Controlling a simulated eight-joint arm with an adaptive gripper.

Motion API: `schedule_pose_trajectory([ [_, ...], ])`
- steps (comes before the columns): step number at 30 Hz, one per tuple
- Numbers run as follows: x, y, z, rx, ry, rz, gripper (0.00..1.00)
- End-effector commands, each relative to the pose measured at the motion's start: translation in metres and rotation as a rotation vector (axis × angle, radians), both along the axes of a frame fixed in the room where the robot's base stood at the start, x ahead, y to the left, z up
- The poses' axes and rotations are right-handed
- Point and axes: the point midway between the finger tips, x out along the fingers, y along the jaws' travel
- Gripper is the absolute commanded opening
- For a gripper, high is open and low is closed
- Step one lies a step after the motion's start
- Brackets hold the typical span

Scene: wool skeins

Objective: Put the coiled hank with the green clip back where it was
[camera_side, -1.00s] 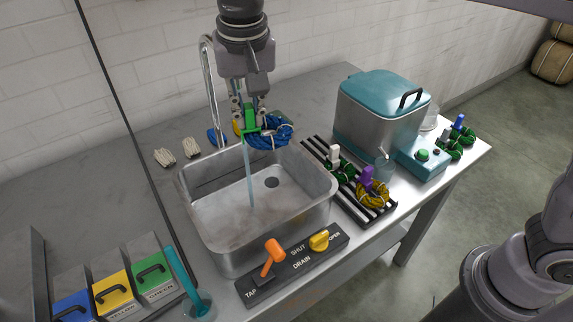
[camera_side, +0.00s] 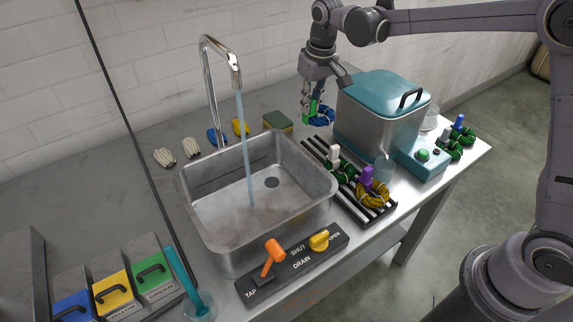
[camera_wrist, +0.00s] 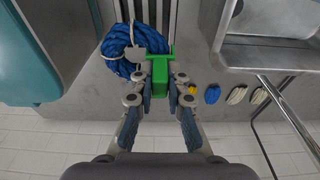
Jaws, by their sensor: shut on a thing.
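The coiled hank (camera_side: 323,116) is blue and carries a green clip (camera_side: 309,114). My gripper (camera_side: 312,104) is shut on the green clip. It holds the hank low over the back of the bench, between the rack and the teal-lidded tank. I cannot tell whether the hank touches the bench. In the wrist view the clip (camera_wrist: 160,68) sits between my fingertips, and the blue coil (camera_wrist: 118,50) hangs to its left. My fingers hide part of the hank in the side view.
The steel tank (camera_side: 372,125) stands close on the right. A slatted rack (camera_side: 316,148) holds a green hank and a yellow hank. The sink (camera_side: 207,221) lies left, with water running from the tap (camera_side: 224,58). A sponge (camera_side: 278,121) and small skeins lie along the back.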

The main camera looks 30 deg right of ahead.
Motion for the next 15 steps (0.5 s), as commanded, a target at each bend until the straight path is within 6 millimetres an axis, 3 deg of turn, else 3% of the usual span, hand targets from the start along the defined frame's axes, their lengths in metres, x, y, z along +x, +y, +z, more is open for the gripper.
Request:
schedule_pose_trajectory([
  [9,0.001,-0.004,-0.049,0.0,-0.001,0.009,0.0],
  [15,0.001,-0.004,-0.066,-0.001,-0.001,0.008,0.0],
])
